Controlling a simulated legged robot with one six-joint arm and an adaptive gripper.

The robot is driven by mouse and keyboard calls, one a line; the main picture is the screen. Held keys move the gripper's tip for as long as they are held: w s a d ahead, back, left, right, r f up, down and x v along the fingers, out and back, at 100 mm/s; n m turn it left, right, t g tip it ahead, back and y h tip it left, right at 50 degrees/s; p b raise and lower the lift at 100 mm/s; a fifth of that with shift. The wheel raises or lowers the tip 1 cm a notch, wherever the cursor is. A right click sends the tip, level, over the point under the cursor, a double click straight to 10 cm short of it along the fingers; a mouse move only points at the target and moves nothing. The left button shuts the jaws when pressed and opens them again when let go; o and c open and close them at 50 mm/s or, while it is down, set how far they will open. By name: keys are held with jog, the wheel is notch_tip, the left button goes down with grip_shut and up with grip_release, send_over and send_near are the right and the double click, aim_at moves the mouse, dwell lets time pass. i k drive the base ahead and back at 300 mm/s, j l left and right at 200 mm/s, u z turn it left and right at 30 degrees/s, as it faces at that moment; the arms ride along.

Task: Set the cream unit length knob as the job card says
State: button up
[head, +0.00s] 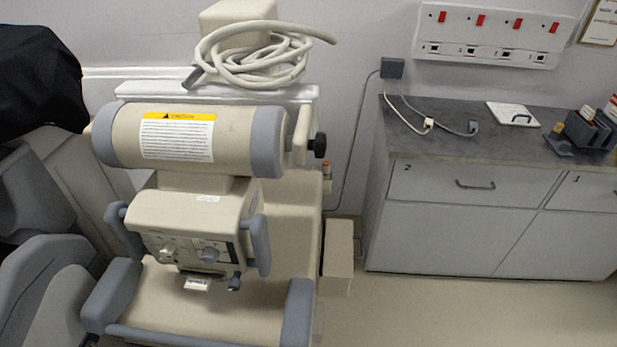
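The cream unit (225,210) stands left of centre in the head view, with a grey-ended cylinder bearing a yellow caution label on top. Its sloped front panel has a pale knob (166,253) at left and a grey knob (208,254) at right. A small dark knob (235,283) hangs below the panel, and a black knob (319,145) sticks out at the cylinder's right. I cannot tell which knob sets length, nor read any setting. A small white card (197,284) with unreadable print shows below the panel. My gripper is not in view.
A grey-topped cabinet (480,230) stands at right, with a clipboard (513,114) and dark holder (590,130) on top. A socket strip (490,35) is on the wall. Grey rounded shapes (50,285) and a black cover (38,80) fill the left. Floor shows at lower right.

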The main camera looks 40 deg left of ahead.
aim_at(210, 255)
jog(key=u, duration=2.1)
